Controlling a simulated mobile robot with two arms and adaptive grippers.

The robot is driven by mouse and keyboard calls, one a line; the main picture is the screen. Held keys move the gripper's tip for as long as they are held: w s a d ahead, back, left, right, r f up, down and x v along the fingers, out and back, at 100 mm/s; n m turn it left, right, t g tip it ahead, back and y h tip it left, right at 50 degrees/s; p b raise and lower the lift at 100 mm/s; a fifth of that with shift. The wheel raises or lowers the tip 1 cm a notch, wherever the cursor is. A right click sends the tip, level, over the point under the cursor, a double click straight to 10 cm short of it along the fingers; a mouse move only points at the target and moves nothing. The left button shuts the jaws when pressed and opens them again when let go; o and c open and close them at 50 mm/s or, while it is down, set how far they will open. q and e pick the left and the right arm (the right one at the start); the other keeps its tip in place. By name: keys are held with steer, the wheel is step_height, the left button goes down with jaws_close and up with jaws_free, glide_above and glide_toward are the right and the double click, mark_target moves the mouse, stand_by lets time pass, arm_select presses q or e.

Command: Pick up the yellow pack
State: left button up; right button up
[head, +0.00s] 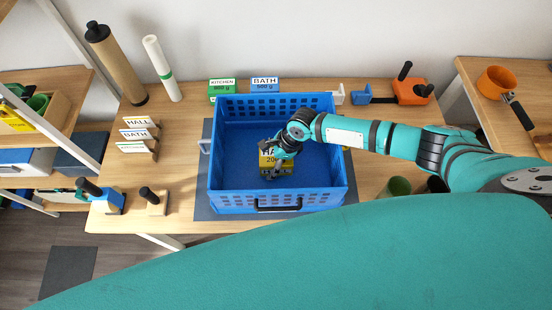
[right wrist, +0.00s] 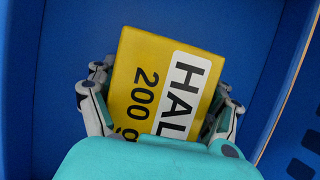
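The yellow pack (head: 266,161), with a white label reading HALL and 200, is inside the blue crate (head: 330,202) on the table. My right gripper (head: 277,165) reaches down into the crate at the pack and hides part of it in the head view. In the right wrist view the pack (right wrist: 150,85) lies between the two fingers of the right gripper (right wrist: 163,85), one close along each side. I cannot tell whether the fingertips press on it. My left gripper is not in view.
The crate's walls surround the right gripper. Green KITCHEN and blue BATH packs (head: 264,84) stand behind it. Label cards (head: 138,134) and dark-handled tools (head: 153,200) are at left. Brown (head: 118,65) and white (head: 162,68) rolls stand back left. An orange tool (head: 411,91) is back right.

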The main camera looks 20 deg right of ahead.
steer(key=shift+s, duration=0.1)
steer(key=c, duration=0.5)
